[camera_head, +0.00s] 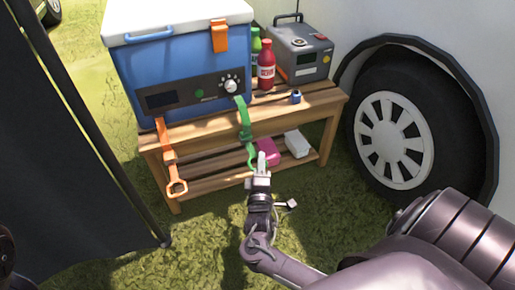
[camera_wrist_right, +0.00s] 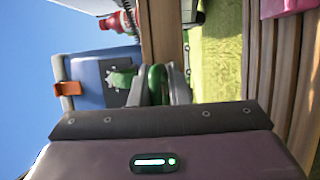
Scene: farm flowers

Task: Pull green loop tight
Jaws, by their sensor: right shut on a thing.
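A green strap (camera_head: 244,118) hangs down the front right of the blue cooler (camera_head: 185,65), and its lower end forms a green loop. My right gripper (camera_head: 262,162) is at this lower end, in front of the bench, and is shut on the loop. The wrist view shows the green loop (camera_wrist_right: 157,84) between the fingers, with the cooler (camera_wrist_right: 90,78) behind it. The fingers hide part of the loop. An orange strap (camera_head: 167,150) with a ring at its end hangs at the cooler's front left. My left gripper is not in view.
The cooler stands on a slatted wooden bench (camera_head: 200,127). Bottles, including a red one (camera_head: 266,65), and a grey device (camera_head: 298,50) stand to its right. Pink and white items lie on the lower shelf. A vehicle wheel (camera_head: 395,137) is at right; a dark panel (camera_head: 60,150) at left.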

